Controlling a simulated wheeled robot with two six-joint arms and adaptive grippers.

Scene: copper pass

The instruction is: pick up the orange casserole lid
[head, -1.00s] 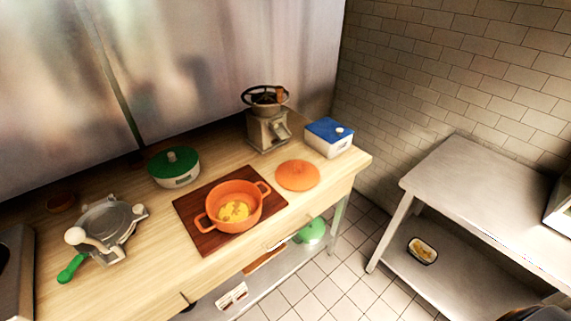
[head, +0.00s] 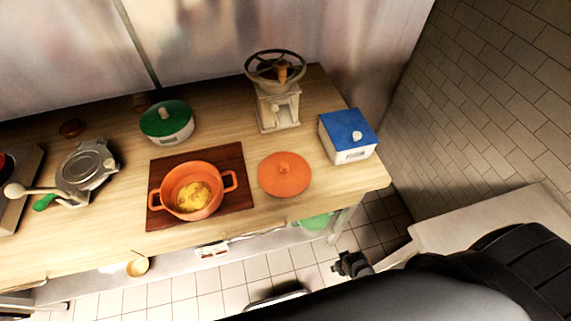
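My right arm comes in from the lower right. What looks like my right gripper (head: 350,265) is small and dark, below the counter's front edge and apart from the lid. I cannot tell whether its fingers are open or shut. My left gripper is not in view.
A blue-lidded white box (head: 347,137) stands right of the lid, and a grinder with a wheel (head: 278,105) behind it. A green-lidded pot (head: 167,122) and a grey press (head: 86,168) stand further left. Bare counter lies in front of the lid. A steel table (head: 450,228) is at right.

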